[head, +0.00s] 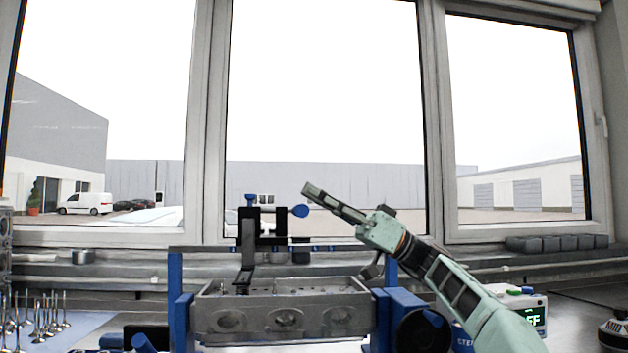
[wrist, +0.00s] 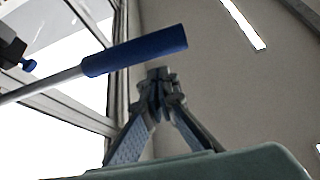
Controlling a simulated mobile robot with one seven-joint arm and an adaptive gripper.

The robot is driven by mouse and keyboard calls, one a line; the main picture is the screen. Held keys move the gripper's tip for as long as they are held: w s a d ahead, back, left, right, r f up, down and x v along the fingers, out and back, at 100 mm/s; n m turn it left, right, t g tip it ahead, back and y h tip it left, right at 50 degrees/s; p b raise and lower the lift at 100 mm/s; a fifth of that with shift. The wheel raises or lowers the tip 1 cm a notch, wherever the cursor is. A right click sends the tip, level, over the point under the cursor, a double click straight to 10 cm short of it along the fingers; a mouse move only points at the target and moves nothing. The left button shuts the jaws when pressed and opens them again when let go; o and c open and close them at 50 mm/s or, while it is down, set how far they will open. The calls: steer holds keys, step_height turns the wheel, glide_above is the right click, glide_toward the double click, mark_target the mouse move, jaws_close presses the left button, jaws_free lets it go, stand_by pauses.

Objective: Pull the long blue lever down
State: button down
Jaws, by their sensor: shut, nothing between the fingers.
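The long blue lever shows in the wrist view as a blue grip (wrist: 135,50) on a bare metal rod that runs off to the left. In the head view a blue rounded end (head: 300,211), which looks like the same grip seen nearly end-on, sticks out right of a black bracket (head: 248,228). My gripper (head: 310,190) is shut and empty, its tip just above that blue end in the head view. In the wrist view my closed fingertips (wrist: 160,73) are close to the free end of the grip. I cannot tell whether they touch.
A grey engine block (head: 284,318) sits in a blue frame (head: 176,290) below the bracket. Several valves (head: 40,318) stand at the left. A device with a green display (head: 534,317) is at the right. Windows are behind.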

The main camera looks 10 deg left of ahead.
steer(key=shift+s+f+n+g+b, duration=0.1)
steer(key=shift+f+n+g+b, duration=0.15)
steer(key=shift+f+n, duration=0.35)
steer(key=shift+f+n+g+b, duration=0.1)
steer(key=shift+f+n+g, duration=0.25)
steer(key=shift+f, duration=0.4)
